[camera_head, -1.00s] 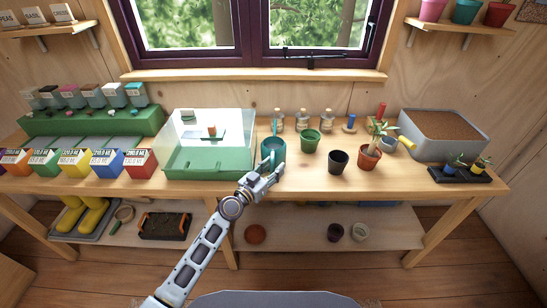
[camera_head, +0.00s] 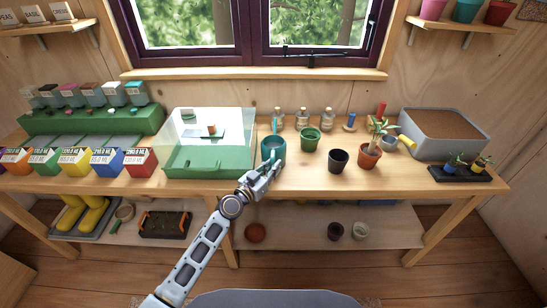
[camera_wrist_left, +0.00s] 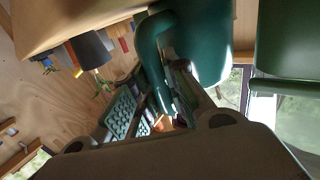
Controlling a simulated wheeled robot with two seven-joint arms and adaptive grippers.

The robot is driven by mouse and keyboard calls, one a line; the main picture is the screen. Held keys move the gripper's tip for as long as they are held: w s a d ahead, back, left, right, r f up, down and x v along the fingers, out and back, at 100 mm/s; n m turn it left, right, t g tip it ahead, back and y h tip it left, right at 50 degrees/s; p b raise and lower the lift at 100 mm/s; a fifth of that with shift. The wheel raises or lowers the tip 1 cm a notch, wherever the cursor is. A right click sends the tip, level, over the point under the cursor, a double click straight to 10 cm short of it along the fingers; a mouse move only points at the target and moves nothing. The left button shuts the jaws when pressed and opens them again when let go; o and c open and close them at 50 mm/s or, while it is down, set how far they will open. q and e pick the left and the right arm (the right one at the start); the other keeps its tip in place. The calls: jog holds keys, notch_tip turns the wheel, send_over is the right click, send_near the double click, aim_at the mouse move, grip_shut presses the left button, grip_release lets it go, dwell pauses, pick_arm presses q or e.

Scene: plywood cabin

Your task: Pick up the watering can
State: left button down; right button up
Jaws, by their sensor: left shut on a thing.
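The teal watering can (camera_head: 273,147) stands upright near the front edge of the workbench, just right of the clear-lidded green box. My left gripper (camera_head: 273,167) is at its near side, shut on its handle. In the left wrist view the can's teal body (camera_wrist_left: 205,40) fills the top middle, and its curved handle (camera_wrist_left: 150,50) runs down between the fingers of my left gripper (camera_wrist_left: 183,95). The fingertips partly hide the lower handle. I cannot tell whether the can is lifted off the bench. My right gripper does not show.
The green box (camera_head: 205,160) with a clear lid is close left of the can. A green pot (camera_head: 309,138), a black pot (camera_head: 338,160) and a terracotta pot with a plant (camera_head: 369,158) stand to the right. Glass bottles (camera_head: 303,117) stand behind. Bare bench lies in front of the pots.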

pick_arm(q)
jog(key=shift+r, duration=0.15)
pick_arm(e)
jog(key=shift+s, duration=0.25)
pick_arm(q)
jog(key=shift+r, duration=0.25)
jog(key=shift+r+p, duration=0.7)
jog(key=shift+r, duration=0.25)
notch_tip(320, 180, up, 5)
jog(key=shift+f+p, duration=0.15)
jog(key=shift+p, duration=0.85)
notch_tip(320, 180, up, 9)
jog(key=p, duration=0.2)
notch_tip(320, 180, up, 12)
send_over(273, 158)
jog(key=shift+a+f, duration=0.1)
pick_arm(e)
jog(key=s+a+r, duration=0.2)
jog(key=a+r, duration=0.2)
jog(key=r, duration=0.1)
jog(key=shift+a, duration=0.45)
